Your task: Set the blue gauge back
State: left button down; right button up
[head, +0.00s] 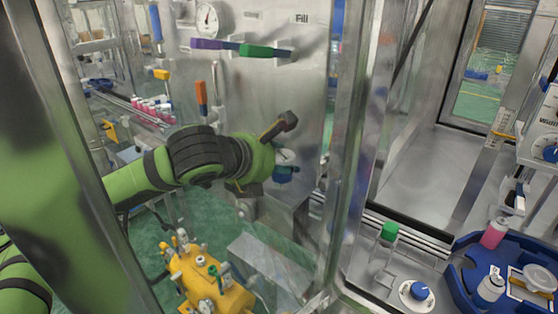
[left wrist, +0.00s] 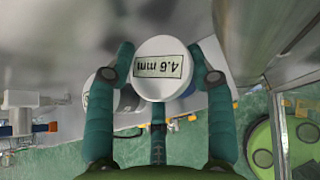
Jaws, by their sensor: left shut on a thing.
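My left gripper (head: 284,172) reaches behind the clear panel in the head view, close to the metal cabinet wall. In the left wrist view its teal fingers (left wrist: 160,78) are shut on the gauge (left wrist: 160,68), one finger on each side. The gauge shows a white round face labelled "4.6 mm", with a little blue behind its right edge. In the head view the gauge (head: 286,155) is only a small white patch by the fingers, mostly hidden. My right gripper is not in view.
A metal frame post (head: 352,150) stands right of the arm. A yellow machine (head: 208,278) is below it. A purple and green handle (head: 240,48) is on the cabinet above. At right are a blue-knobbed white dial (head: 418,292), a green-capped piece (head: 388,234) and a blue tray (head: 462,288).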

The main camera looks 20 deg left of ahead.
pick_arm(q)
jog(key=shift+w+d+f+p, duration=0.1)
jog(key=shift+d+f+p, duration=0.05)
jog(key=shift+p, duration=0.2)
jog(key=shift+d+f, duration=0.1)
jog(key=shift+f, duration=0.05)
jog(key=shift+c, duration=2.2)
grip_release()
jog(key=shift+f, duration=0.2)
jog(key=shift+r, duration=0.25)
jog(key=b+v, duration=0.2)
jog(key=v, duration=1)
